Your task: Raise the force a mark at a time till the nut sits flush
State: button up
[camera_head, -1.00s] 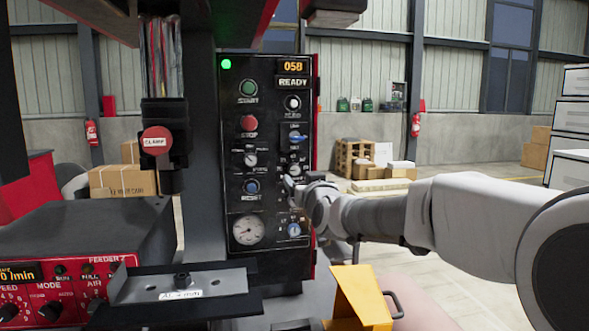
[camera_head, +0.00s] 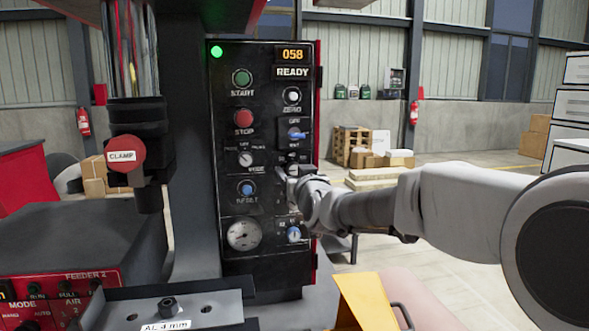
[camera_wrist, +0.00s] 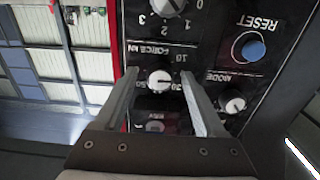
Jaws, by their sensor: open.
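The white FORCE kN knob (camera_wrist: 159,80) shows upside down in the wrist view, with marks of 10, 30 and 50 around it. My gripper (camera_wrist: 158,74) is open, with one finger on each side of the knob. I cannot tell whether the fingers touch it or which mark it points to. In the head view my gripper (camera_head: 287,178) is at the black control panel (camera_head: 265,268) and largely hides this knob. The dark nut (camera_head: 168,303) is on the metal strip (camera_head: 225,306) labelled "AL 4 mm" at lower left. I cannot tell whether it sits flush.
The panel's display (camera_head: 292,54) reads 058 above READY, and a green lamp (camera_head: 217,51) is lit. The MODE knob (camera_wrist: 232,103) and blue RESET button (camera_wrist: 250,48) are close to my fingers.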

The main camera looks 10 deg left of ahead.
jog(key=shift+w+a, duration=0.15)
jog(key=shift+w, duration=0.1)
grip_shut()
dwell(0.4)
